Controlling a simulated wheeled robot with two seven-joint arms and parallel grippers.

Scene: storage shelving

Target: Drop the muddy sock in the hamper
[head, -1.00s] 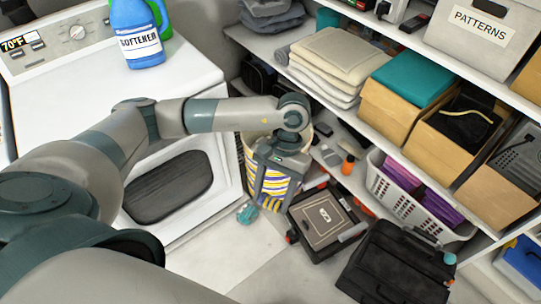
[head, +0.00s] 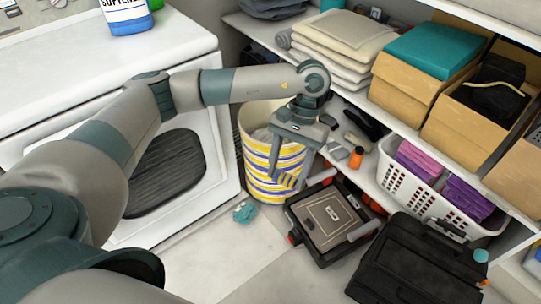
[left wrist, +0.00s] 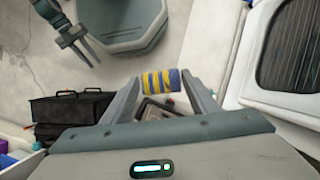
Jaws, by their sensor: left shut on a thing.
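The hamper (head: 257,165) is a round bin with white, yellow and purple stripes, on the floor between the white machine and the shelving. Its top is open, with something pale inside. My left gripper (head: 287,180) hangs in front of the hamper's right side, its fingers below rim height. It is shut on a small yellow-and-blue striped bundle, which looks like the sock (left wrist: 160,80), held between the fingertips in the left wrist view. I cannot make out mud on it. My right gripper (left wrist: 83,50) shows at the upper left of the left wrist view, its fingers apart and empty.
A crumpled teal thing (head: 244,212) lies on the floor before the hamper. A dark flat case (head: 330,218) and a black bag (head: 415,265) stand to the right. The white machine (head: 190,50) is at left; the shelf holds folded towels (head: 340,45) and a white basket (head: 405,180).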

